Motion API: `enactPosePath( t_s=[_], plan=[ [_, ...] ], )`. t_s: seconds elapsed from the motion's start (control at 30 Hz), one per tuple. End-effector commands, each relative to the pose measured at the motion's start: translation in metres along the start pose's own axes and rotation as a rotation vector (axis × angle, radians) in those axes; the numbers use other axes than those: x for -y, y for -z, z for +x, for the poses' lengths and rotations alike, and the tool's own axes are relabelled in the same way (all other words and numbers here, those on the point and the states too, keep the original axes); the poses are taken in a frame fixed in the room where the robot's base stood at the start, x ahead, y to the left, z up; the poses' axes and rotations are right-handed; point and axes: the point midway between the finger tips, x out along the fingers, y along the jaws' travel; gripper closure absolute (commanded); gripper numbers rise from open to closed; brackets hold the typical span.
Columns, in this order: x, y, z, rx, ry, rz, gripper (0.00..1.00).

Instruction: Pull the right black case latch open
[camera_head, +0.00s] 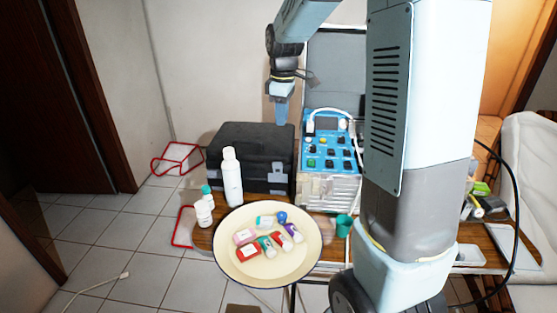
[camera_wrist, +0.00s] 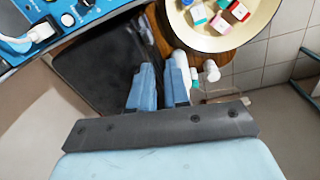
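The black case (camera_head: 255,145) stands closed on the wooden table in the head view; its dark lid also fills the left of the wrist view (camera_wrist: 95,65). A grey latch, the right one, (camera_head: 278,169) shows on the right part of its front face. My gripper (camera_head: 281,122) points down above the right end of the lid, higher than the latch and apart from it. In the wrist view my two blue fingers (camera_wrist: 160,80) stand apart with a gap and nothing held between them.
A white bottle (camera_head: 231,176) stands before the case front, left of the right latch. A round cream tray (camera_head: 232,264) with several small containers is in front. The blue-panelled dental unit (camera_head: 331,146) stands close on the right.

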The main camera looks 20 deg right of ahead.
Motion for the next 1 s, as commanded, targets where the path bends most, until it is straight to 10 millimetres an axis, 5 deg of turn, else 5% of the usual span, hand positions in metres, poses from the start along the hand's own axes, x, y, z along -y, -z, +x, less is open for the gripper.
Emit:
enactPosePath(
  t_s=[0.33, 0.63, 1.0],
  plan=[
    [-0.034, 0.022, 0.047, 0.036, 0.059, -0.165, 0.84],
    [-0.035, 0.023, 0.070, 0.039, 0.066, -0.184, 0.84],
    [-0.030, 0.020, 0.134, 0.041, 0.067, -0.183, 0.84]
  ],
)
